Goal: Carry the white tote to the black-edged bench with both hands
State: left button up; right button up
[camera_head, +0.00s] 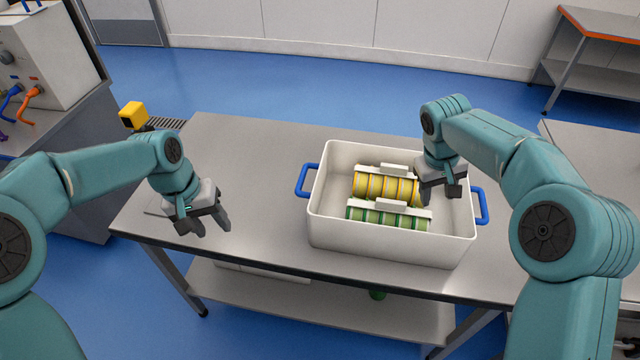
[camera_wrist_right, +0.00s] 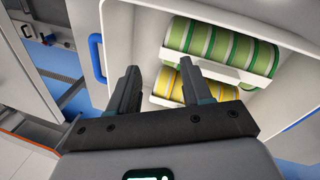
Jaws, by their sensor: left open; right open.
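The white tote (camera_head: 390,246) stands on a grey bench (camera_head: 250,165) with a dark front edge. Its blue left handle (camera_head: 305,180) and blue right handle (camera_head: 482,206) stick out at its short sides. Inside are a holder with yellow rolls (camera_head: 385,188) and one with green rolls (camera_head: 388,218); both show in the right wrist view, yellow (camera_wrist_right: 190,90) and green (camera_wrist_right: 222,45). My left gripper (camera_head: 207,226) is open and empty, left of the tote and apart from it. My right gripper (camera_head: 440,194) is open over the tote's right part, inward of the right handle; contact cannot be told.
A yellow block-like item (camera_head: 133,115) shows at the bench's back left corner. Another bench (camera_head: 590,150) stands at the right, and an orange-edged bench (camera_head: 600,25) at the back right. Equipment (camera_head: 45,60) stands at the left. Blue floor (camera_head: 290,80) is clear behind the bench.

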jog(key=v, duration=1)
jog(key=shift+r, duration=0.25)
